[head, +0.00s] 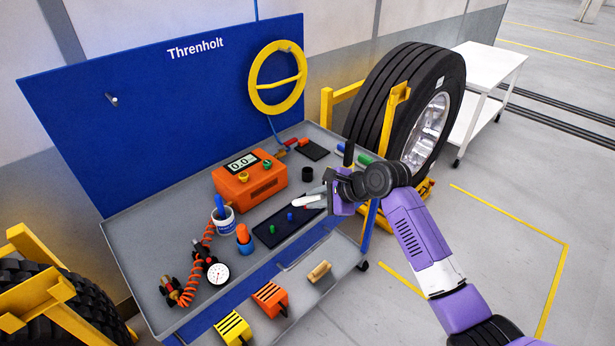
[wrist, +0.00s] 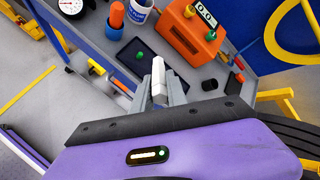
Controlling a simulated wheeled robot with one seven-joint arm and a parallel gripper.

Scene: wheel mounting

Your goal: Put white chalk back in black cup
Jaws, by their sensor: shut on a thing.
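My gripper (head: 322,196) is shut on the white chalk (wrist: 158,72), which sticks out beyond the fingertips in the wrist view. The gripper (wrist: 160,97) is above the bench, over the right end of the dark tray. In the head view the chalk is small and hard to tell from the pale fingers. The black cup (head: 307,174) stands on the bench just behind the gripper, apart from it. It also shows in the wrist view (wrist: 209,85), to the right of the chalk. Its inside is too small to make out.
A dark tray (head: 270,237) holds small green and blue pieces. Behind it stands an orange meter box (head: 250,181). A white mug (head: 224,221), a gauge (head: 218,273) and a coiled orange hose are at left. A large tyre (head: 390,95) stands close at right.

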